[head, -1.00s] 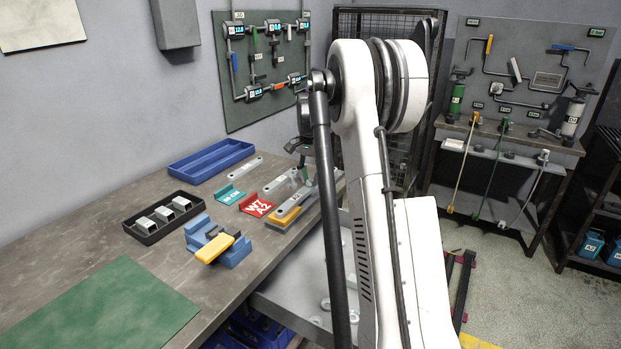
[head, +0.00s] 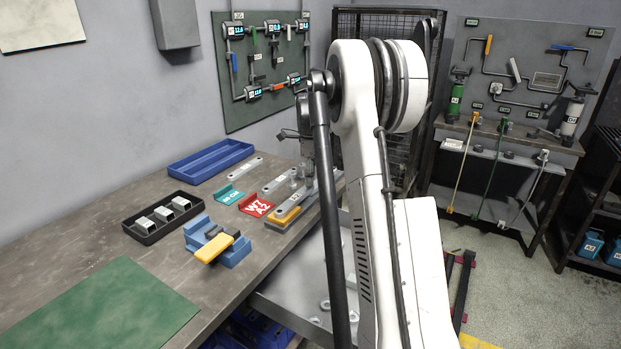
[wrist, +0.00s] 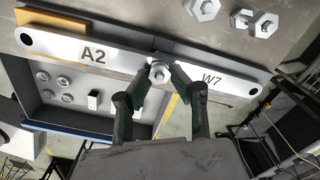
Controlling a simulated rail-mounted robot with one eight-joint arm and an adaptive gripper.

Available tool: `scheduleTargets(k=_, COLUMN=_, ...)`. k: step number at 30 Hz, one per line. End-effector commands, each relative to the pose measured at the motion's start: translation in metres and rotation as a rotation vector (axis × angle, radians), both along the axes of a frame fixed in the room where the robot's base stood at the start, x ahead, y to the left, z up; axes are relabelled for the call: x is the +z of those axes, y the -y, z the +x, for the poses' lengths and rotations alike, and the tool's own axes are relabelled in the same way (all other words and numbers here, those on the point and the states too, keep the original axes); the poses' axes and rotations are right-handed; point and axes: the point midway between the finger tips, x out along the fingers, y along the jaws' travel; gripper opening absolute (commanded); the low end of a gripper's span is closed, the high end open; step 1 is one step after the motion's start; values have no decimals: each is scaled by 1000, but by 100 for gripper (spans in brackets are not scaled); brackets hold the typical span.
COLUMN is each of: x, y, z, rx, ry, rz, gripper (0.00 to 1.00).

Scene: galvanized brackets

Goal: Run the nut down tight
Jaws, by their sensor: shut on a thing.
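In the wrist view, a silver hex nut (wrist: 158,72) sits at the overlap of two grey plates. The plate marked A2 (wrist: 115,58) runs to the left and the plate marked W7 (wrist: 230,84) to the right. My gripper (wrist: 160,78) is shut on the nut, its dark green fingers on either side of it. In the head view, my gripper (head: 308,182) points down over the joined plates (head: 291,200), which rest on a yellow-topped support (head: 283,219) near the bench edge. My arm hides part of the joint there.
Loose hex nuts or bolts (wrist: 266,24) lie close by on the bench. A red W7 A2 sign (head: 256,206), a teal sign (head: 229,195), a blue vise-like fixture (head: 238,252), a black tray (head: 150,232) and a blue tray (head: 211,160) stand to the left.

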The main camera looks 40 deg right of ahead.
Motion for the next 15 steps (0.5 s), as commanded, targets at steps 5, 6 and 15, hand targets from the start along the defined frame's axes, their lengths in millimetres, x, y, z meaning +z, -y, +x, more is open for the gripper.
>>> scheduleTargets(k=5, x=0, y=-1, z=3, rx=-196, ry=8, rz=0, gripper=0)
scheduleTargets(k=6, x=0, y=-1, z=3, rx=-242, ry=8, rz=0, gripper=0)
scheduleTargets(k=15, x=0, y=-1, z=4, rx=-442, ry=9, rz=1, gripper=0)
